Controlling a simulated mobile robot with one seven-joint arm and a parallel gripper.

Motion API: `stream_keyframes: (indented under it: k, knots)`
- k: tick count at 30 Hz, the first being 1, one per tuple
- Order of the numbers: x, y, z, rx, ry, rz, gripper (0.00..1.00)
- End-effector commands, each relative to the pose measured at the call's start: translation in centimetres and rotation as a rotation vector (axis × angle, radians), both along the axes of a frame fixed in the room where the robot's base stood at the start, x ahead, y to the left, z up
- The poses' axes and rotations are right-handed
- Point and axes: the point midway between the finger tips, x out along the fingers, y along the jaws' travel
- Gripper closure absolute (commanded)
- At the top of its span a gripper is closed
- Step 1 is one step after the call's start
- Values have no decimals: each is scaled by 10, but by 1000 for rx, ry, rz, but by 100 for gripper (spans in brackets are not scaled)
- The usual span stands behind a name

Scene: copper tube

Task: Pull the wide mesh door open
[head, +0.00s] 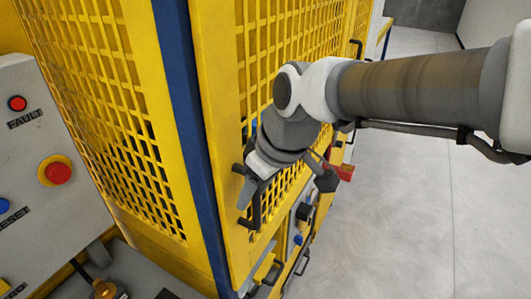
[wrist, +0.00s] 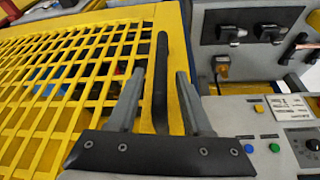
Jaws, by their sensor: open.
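The wide mesh door (head: 292,35) is a yellow frame with a yellow grid, running back along the right side of the machine in the head view. Its mesh fills the left of the wrist view (wrist: 60,85). A dark bar handle (head: 256,218) stands on the door's near edge. In the wrist view the handle (wrist: 161,100) runs upright between the two grey fingers of my gripper (wrist: 160,76). The fingers are open, with a visible gap on each side of the bar. In the head view my gripper (head: 262,186) partly covers the handle.
A blue post (head: 190,110) separates the door side from another yellow mesh panel (head: 95,95). A grey control panel (head: 35,150) with buttons is at left. More controls (wrist: 265,135) lie right of the handle. Grey floor (head: 400,220) at right is clear.

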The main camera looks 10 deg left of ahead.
Motion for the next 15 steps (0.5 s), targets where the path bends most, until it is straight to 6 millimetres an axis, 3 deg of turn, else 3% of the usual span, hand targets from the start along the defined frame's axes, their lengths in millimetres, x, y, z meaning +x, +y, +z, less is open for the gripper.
stream_keyframes:
  k: [6,15]
  knots:
    - [4,6,-16,0,0,0,50]
    - [4,6,-17,0,-1,0,52]
